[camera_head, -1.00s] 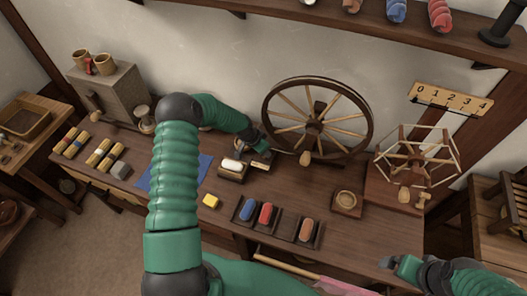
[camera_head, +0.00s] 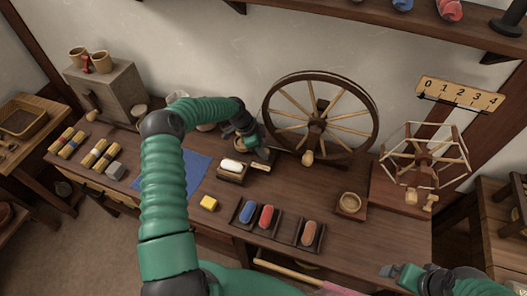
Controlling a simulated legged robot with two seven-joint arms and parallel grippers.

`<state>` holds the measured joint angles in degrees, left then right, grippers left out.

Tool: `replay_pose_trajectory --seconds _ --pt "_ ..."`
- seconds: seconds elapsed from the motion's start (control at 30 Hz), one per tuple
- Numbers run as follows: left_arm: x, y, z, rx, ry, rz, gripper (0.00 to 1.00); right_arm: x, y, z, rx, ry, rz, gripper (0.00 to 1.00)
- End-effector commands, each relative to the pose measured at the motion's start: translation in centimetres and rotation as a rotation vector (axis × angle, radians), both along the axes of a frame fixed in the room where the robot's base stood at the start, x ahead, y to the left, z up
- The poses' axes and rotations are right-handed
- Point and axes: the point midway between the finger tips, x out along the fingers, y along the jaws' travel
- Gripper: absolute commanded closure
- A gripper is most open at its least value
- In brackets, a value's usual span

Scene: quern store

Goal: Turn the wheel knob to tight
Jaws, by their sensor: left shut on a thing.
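The large spoked wheel (camera_head: 318,116) stands upright at the back of the bench. A rounded tan wooden knob (camera_head: 307,157) sits at its lower front, apart from my grippers. My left gripper (camera_head: 253,144) reaches over the bench to the left of the wheel, pointing down. It is shut on a small tan wooden thing (camera_head: 242,143) that is mostly hidden by the fingers, so I cannot tell its turn. My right gripper (camera_head: 390,271) is low at the right, off the bench's front edge; its finger gap is unclear.
A white block on a dark stand (camera_head: 232,167) is just below the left gripper. A tray of blue and red pieces (camera_head: 284,224), a small bowl (camera_head: 349,202) and a wooden reel (camera_head: 424,158) stand nearby. A number board (camera_head: 459,95) hangs at the right.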

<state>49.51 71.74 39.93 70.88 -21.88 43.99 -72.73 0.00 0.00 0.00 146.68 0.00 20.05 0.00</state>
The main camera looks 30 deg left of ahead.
Motion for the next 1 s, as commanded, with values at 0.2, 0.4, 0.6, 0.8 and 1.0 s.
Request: replay_pose_trajectory --seconds 0.2,0.4,0.6,0.8,1.0 --pt "0.18 0.37 0.13 0.007 -0.006 -0.017 1.0 0.0 0.0 -0.16 0.0 0.0 0.0 0.03" --pt "0.18 0.36 0.14 0.007 -0.006 -0.017 1.0 0.0 0.0 -0.15 0.0 0.0 0.0 0.03" --pt "0.17 0.33 0.13 0.006 -0.005 -0.016 0.54 0.0 0.0 -0.16 0.0 0.0 0.0 0.03" --pt "0.1 0.17 0.05 0.003 -0.003 -0.018 0.46 0.0 0.0 -0.15 0.0 0.0 0.0 0.03" --pt "0.04 0.18 0.32 0.003 -0.003 -0.018 0.46 0.0 0.0 -0.13 0.0 0.0 0.0 0.03"
